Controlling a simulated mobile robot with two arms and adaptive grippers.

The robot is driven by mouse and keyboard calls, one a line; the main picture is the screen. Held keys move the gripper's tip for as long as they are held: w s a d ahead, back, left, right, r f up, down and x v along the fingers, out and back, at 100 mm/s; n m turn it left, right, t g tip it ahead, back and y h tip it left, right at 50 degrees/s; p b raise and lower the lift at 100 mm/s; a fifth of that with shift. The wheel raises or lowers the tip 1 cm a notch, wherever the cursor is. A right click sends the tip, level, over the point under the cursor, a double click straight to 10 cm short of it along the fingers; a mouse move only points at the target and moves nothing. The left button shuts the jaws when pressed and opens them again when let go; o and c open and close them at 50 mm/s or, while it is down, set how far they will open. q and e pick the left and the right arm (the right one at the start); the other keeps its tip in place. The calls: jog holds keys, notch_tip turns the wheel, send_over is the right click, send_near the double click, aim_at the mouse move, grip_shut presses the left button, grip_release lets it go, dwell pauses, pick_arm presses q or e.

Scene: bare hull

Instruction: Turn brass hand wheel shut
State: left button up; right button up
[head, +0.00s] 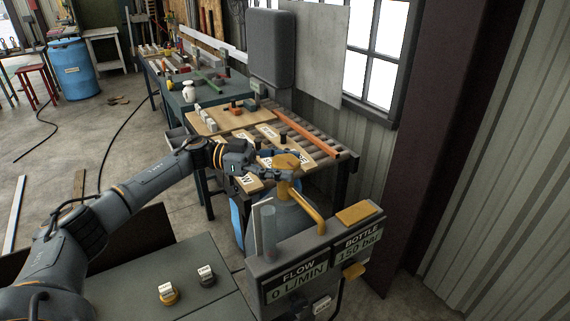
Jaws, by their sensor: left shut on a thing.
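The brass hand wheel (287,160) sits on top of a grey-blue gas bottle (288,218), behind the gauge panel. My left gripper (272,163) reaches in from the left and is shut on the wheel's near-left side. The fingers hide part of the wheel's rim. A brass pipe (309,208) bends down from the valve to the panel. The gauge panel (318,262) reads FLOW 0 L/MIN and BOTTLE 150 with a unit that looks like bar. My right gripper is not in view.
A clear flow tube (265,228) stands upright close to my forearm's right. Behind the bottle, a slatted bench (318,146) holds lettered boards and an orange bar. A dark steel column (440,130) rises at the right. A grey cabinet top (165,275) with two tagged knobs lies in front.

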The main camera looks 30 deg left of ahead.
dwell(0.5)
pick_arm(q)
jog(key=o, duration=1.2)
jog(key=shift+c, duration=0.2)
jog(key=v, duration=1.2)
jog(key=shift+w, duration=0.2)
jog(key=shift+f, duration=0.1)
